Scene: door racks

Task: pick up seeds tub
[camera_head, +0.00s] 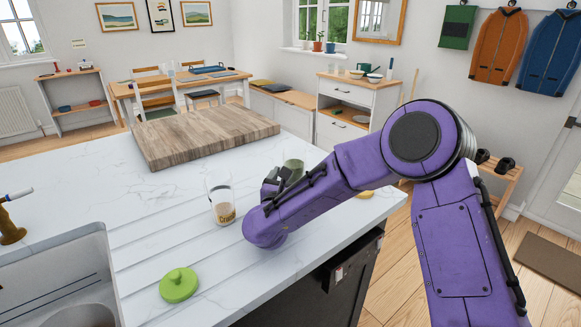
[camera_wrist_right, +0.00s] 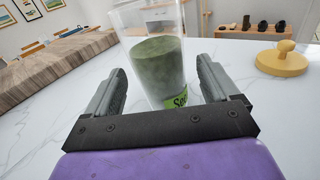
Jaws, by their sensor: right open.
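The seeds tub (camera_wrist_right: 158,70) is a clear, upright tub with dark green contents and a green label, partly readable as "See". It stands on the white marble worktop, and no lid shows on it. In the head view the tub (camera_head: 294,166) is partly hidden behind my right gripper (camera_head: 281,174). In the right wrist view the open fingers stand to either side of the tub's lower part, with gaps visible. My left gripper is not in view.
Another clear tub (camera_head: 221,201) stands left of my right gripper. A green lid (camera_head: 179,285) lies near the sink (camera_head: 60,243). A yellow lid (camera_wrist_right: 283,58) lies right of the seeds tub. A thick wooden board (camera_head: 205,133) lies further back.

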